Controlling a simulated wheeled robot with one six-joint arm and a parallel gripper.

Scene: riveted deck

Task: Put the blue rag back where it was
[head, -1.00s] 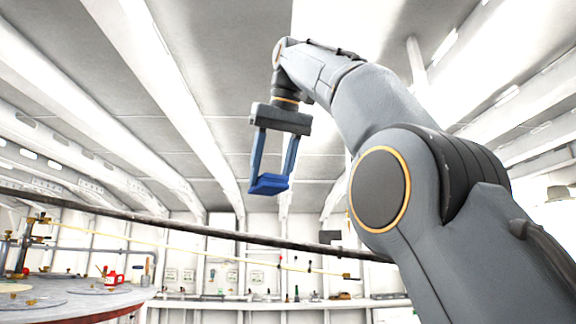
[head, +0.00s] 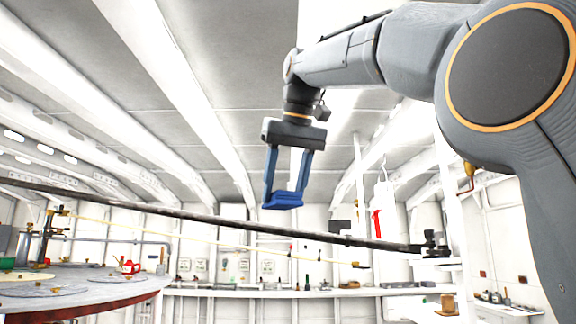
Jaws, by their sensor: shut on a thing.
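The blue rag (head: 283,201) is a small folded blue piece in the head view, hanging near the middle of the picture. My gripper (head: 284,192) points down and is shut on it, with a bluish finger on each side. The rag is held in the air, apart from any surface, with the ceiling and back wall behind it. The place where the rag was before cannot be made out.
A dark pole (head: 200,217) crosses the view below the rag. A round table (head: 95,290) with a red rim stands at the left, carrying a red can (head: 130,266). A long shelf (head: 290,292) with small items runs along the back wall. A red-marked white object (head: 378,222) hangs at the right.

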